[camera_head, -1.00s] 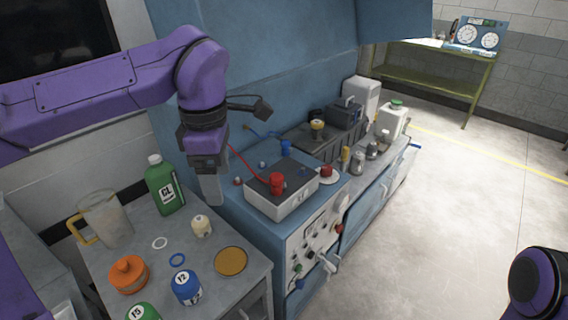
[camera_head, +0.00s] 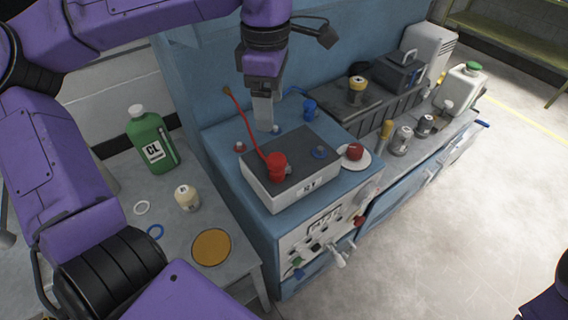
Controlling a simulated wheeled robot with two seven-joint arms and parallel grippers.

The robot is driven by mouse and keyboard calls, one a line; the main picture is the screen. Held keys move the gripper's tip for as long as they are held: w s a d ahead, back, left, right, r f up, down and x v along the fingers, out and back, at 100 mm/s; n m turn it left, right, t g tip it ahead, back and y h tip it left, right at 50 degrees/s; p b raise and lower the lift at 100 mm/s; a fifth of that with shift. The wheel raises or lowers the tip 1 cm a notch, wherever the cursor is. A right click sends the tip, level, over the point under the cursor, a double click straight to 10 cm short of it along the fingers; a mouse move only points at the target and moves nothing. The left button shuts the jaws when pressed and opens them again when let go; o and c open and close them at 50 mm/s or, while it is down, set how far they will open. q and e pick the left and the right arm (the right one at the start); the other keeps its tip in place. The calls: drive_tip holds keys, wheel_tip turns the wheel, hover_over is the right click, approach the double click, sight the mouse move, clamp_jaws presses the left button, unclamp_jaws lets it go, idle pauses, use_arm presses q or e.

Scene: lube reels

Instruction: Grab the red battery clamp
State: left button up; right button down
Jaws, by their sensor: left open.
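The red battery clamp (camera_head: 277,166) sits upright on the dark top of a white-sided battery box (camera_head: 290,190), near its front left corner. A thin red cable runs from it up and to the left. A blue clamp-like piece (camera_head: 310,108) lies on the blue bench behind the box. My left gripper (camera_head: 264,118) points down behind the battery box, beyond the red clamp and apart from it. Its fingers look empty, and the gap between them is hard to see. My right gripper is out of view; only a bit of my right arm shows at the lower right.
A red knob on a white dish (camera_head: 354,155) is right of the box. The bench front carries knobs and valves. A grey side table (camera_head: 182,235) at left holds a green bottle (camera_head: 152,140), a cream bottle (camera_head: 187,197) and rings. Several grey containers stand on the bench at right.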

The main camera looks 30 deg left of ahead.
use_arm(q)
wheel_tip(320, 180, down, 5)
drive_tip(key=b, duration=0.3)
drive_tip(key=shift+d+r, duration=0.1)
hover_over(275, 157)
drive_tip(key=f, duration=0.4)
drive_tip(key=shift+s+a+f, duration=0.1)
drive_tip(key=shift+a+f, duration=0.1)
drive_tip(key=shift+f, duration=0.15)
drive_tip(key=f, duration=0.5)
drive_tip(key=shift+d+f+p, duration=0.15)
drive_tip(key=shift+d+p, duration=0.1)
drive_tip(key=shift+p, duration=0.05)
drive_tip(key=c, duration=1.1)
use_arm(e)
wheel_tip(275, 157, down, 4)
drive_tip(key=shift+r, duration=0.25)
